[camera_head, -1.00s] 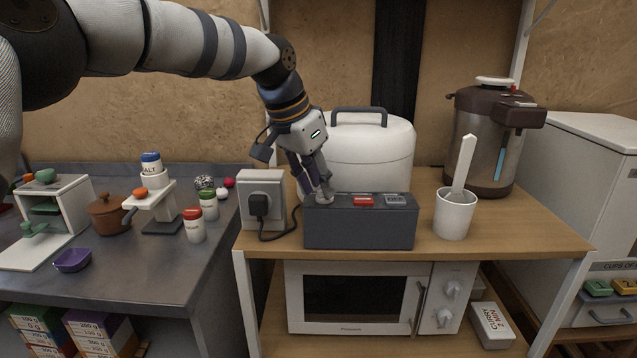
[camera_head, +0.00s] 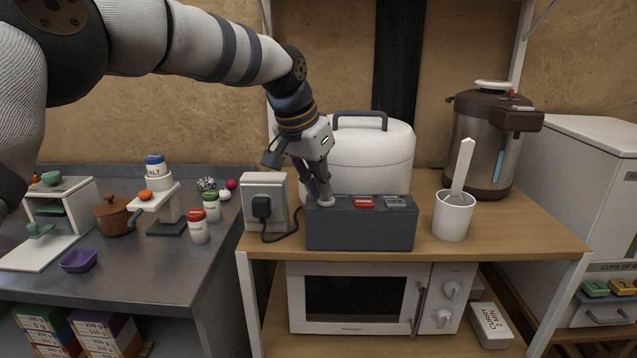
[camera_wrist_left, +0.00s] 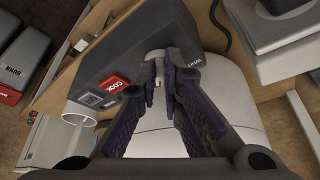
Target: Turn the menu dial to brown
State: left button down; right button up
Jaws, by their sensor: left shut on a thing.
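The menu dial (camera_wrist_left: 157,72) is a small pale knob with a red mark, at the left end of the dark grey control box (camera_head: 360,232). My left gripper (camera_head: 325,201) points down at that end of the box and is shut on the dial; its fingers also show on either side of the knob in the left wrist view (camera_wrist_left: 160,79). A label partly reading "WHIT" is visible beside the dial in the left wrist view. The other labels around it are hidden or too small, so the dial's setting cannot be read. My right gripper is not in view.
The box carries a red cook button (camera_head: 364,202) and a grey button (camera_head: 396,202). The white rice cooker (camera_head: 372,155) stands close behind. A socket block (camera_head: 264,187) with a cable is to the left, a white cup (camera_head: 453,222) with a paddle to the right.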

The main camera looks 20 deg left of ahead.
pick_arm(q)
jog(key=shift+s+d+r+n+y+p, duration=0.15)
jog(key=shift+r+n+y+p, duration=0.15)
jog(key=shift+n, duration=0.5)
jog(key=shift+d+f+n+y, duration=0.2)
jog(key=shift+n+y, duration=0.3)
jog(key=shift+n, duration=0.7)
jog(key=shift+d+f+n+y, duration=0.15)
jog(key=shift+n+y, duration=0.35)
jog(key=shift+n, duration=1.1)
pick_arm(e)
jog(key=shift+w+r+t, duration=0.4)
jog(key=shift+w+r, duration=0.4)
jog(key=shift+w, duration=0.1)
pick_arm(q)
jog(key=c, duration=1.7)
grip_release()
